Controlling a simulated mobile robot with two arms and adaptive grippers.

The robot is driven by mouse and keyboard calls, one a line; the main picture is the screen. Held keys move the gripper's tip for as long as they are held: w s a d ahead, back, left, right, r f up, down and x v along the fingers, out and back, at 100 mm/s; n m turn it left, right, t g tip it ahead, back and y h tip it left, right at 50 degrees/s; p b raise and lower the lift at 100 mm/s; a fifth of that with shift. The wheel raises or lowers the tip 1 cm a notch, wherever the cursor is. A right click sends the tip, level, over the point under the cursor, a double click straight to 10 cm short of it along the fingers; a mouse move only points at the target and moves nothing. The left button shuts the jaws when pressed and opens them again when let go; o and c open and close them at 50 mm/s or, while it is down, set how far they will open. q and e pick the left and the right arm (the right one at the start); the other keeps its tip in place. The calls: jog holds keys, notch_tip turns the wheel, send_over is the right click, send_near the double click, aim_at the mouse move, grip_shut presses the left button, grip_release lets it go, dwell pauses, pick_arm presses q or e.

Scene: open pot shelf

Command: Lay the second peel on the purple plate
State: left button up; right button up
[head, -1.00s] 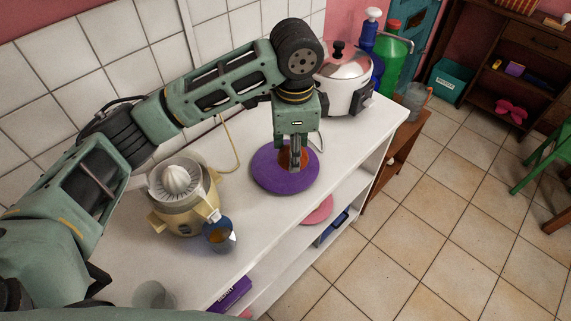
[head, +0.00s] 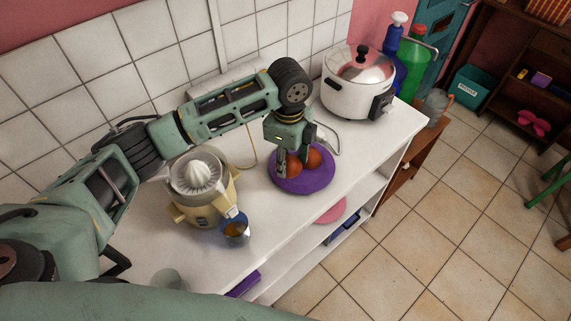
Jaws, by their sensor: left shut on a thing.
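The purple plate (head: 303,187) lies on the white counter, between the juicer and the rice cooker. Two orange-brown peels show over it. One peel (head: 293,168) is between the fingers of my left gripper (head: 292,168), which is shut on it low over the plate. The other peel (head: 314,159) is just to the right, partly hidden by a finger. I cannot tell whether the held peel touches the plate. My right gripper is not in view.
A white rice cooker (head: 357,85) stands to the right. A clear glass (head: 169,280) is near the front left. The counter (head: 262,225) is bare in front of the plate.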

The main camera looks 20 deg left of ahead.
pick_arm(q)
jog(key=shift+a+f, duration=0.2)
jog(key=shift+a, duration=0.15)
jog(key=shift+w+f, duration=0.1)
jog(key=shift+f, duration=0.2)
notch_tip(320, 180, down, 2)
jog(key=shift+f+p, duration=0.2)
jog(key=shift+p, duration=0.35)
jog(key=shift+f, duration=0.6)
jog(key=o, duration=1.1)
jog(key=shift+f, duration=0.1)
